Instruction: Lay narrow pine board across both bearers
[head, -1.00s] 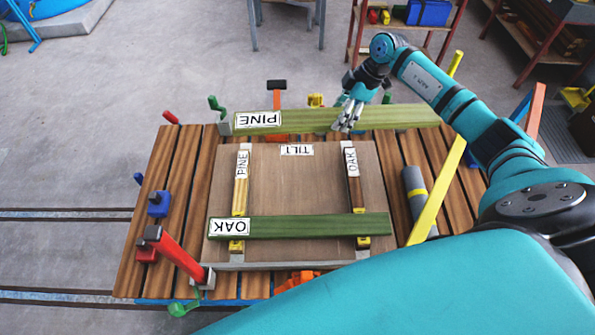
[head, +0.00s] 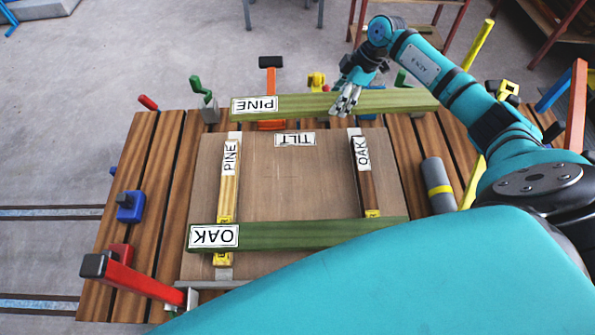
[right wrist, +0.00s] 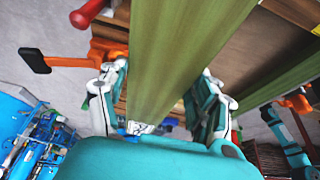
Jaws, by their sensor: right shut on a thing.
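The narrow green board labelled PINE (head: 300,104) runs left to right along the back of the slatted table. My right gripper (head: 345,103) is shut on it right of its middle; the right wrist view shows the board (right wrist: 180,50) running between the fingers (right wrist: 160,105). How high it hangs is hard to tell. The two bearers lie front to back on the TILT panel (head: 290,180): a pale one labelled PINE (head: 228,190) and a dark one labelled OAK (head: 364,185). A second green board, labelled OAK (head: 310,234), lies across their near ends. My left gripper is not in view.
Clamps stand around the table edge: green (head: 200,88), orange with a black head (head: 271,85), blue (head: 130,206) and red (head: 135,280). A grey cylinder with a yellow band (head: 438,185) lies on the right. The bearers' far parts are uncovered.

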